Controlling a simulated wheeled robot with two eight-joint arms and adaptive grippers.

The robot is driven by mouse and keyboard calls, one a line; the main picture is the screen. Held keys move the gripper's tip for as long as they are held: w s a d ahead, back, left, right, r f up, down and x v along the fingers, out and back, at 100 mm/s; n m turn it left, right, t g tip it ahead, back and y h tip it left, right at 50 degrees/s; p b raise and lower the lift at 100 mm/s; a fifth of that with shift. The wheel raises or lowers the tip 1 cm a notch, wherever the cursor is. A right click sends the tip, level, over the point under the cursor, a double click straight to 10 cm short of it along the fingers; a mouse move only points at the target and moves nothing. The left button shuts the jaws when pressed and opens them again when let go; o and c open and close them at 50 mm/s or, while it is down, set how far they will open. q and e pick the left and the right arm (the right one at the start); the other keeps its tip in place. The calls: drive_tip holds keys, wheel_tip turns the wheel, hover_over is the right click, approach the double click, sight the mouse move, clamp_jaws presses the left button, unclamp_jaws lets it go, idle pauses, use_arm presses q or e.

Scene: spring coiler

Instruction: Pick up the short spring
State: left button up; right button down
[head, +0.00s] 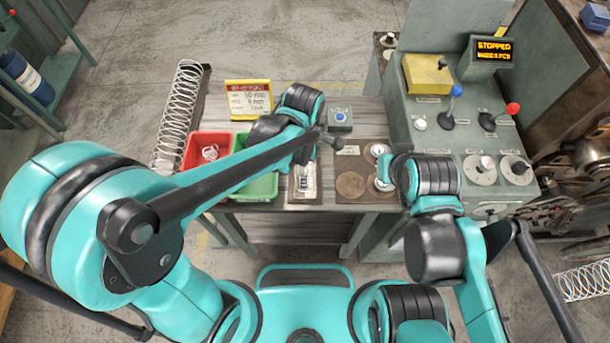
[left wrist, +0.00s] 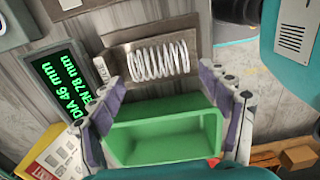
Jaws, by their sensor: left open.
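The short spring (left wrist: 160,60) is a white metal coil lying across a dark plate (left wrist: 112,52) in the left wrist view. My left gripper (left wrist: 168,118) is open, one finger on each side of the picture, with nothing between its fingertips that it grips. The spring lies ahead of the fingers, apart from them. A green bin (left wrist: 160,145) shows between the fingers, below the spring. In the head view my left arm covers part of the bench, and the left gripper cannot be made out. My right arm is at the right; its fingers are hidden.
A display (left wrist: 68,88) reads DIA 46 mm beside the plate. A red bin (head: 192,150) with a ring-like piece stands next to the green bin. A long spring (head: 178,115) lies at the left edge. A control cabinet (head: 455,130) with levers stands right.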

use_arm(q)
wheel_tip(320, 180, down, 5)
drive_tip(key=shift+d+r+b, duration=0.1)
drive_tip(key=shift+d+b, duration=0.05)
drive_tip(key=shift+b, duration=0.65)
drive_tip(key=c, duration=1)
drive_tip(key=shift+r, duration=0.1)
drive_tip(key=shift+c, duration=0.2)
